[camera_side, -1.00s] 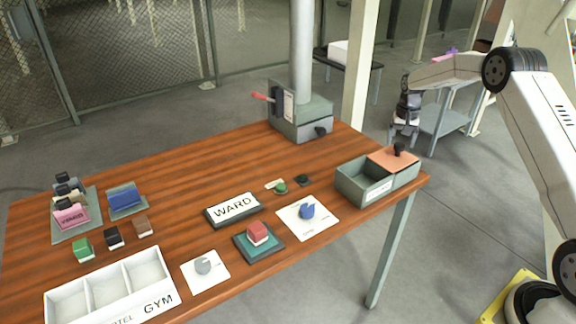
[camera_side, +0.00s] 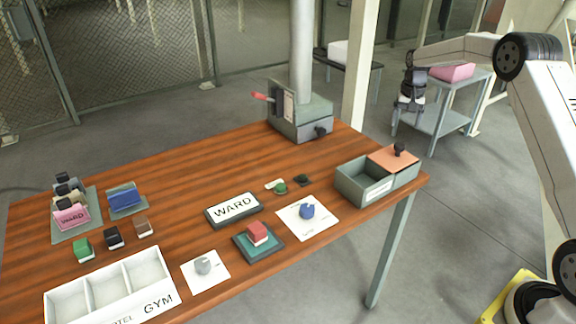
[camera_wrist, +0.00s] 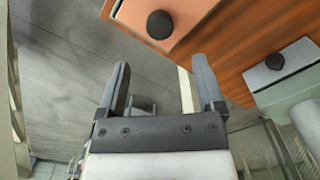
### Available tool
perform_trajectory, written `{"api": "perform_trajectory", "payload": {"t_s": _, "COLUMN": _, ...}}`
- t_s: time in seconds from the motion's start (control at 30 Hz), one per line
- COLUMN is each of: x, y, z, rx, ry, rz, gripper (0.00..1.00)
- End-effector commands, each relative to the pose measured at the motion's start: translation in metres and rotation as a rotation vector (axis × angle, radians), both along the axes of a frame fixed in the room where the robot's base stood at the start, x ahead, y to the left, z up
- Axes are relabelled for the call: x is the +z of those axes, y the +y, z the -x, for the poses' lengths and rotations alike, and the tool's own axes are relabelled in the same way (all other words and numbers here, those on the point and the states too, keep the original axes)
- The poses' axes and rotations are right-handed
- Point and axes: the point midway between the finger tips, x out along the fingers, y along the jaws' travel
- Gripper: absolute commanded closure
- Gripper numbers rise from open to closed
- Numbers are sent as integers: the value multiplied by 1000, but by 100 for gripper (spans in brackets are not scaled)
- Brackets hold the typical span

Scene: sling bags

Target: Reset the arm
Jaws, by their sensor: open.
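My gripper (camera_side: 409,104) hangs in the air beyond the right end of the wooden table, with its jaws pointing down. In the wrist view my gripper (camera_wrist: 160,85) shows two dark fingers spread apart with nothing between them. Past the fingers lie the grey floor and the table's edge. My white arm reaches in from the right in the side view.
The wooden table (camera_side: 180,165) holds a green box (camera_side: 358,183) with an orange lid (camera_side: 394,160), a grey machine with a red handle (camera_side: 300,122), a WARD sign (camera_side: 234,208) and a white GYM tray (camera_side: 160,295).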

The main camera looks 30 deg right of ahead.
Motion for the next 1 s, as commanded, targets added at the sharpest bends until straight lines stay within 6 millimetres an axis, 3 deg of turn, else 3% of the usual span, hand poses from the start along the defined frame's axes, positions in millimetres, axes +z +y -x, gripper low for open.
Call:
{"api": "perform_trajectory", "payload": {"t_s": 0.17, "x": 1, "y": 9, "z": 1, "rx": 20, "ry": -4, "rz": 2, "gripper": 13}}
{"api": "perform_trajectory", "payload": {"t_s": 0.37, "x": 6, "y": 38, "z": 5, "rx": 85, "ry": -20, "rz": 11, "gripper": 13}}
{"api": "perform_trajectory", "payload": {"t_s": 0.67, "x": 11, "y": 103, "z": 28, "rx": 235, "ry": -61, "rz": 30, "gripper": 13}}
{"api": "perform_trajectory", "payload": {"t_s": 1.0, "x": 10, "y": 173, "z": 76, "rx": 409, "ry": -109, "rz": 52, "gripper": 13}}
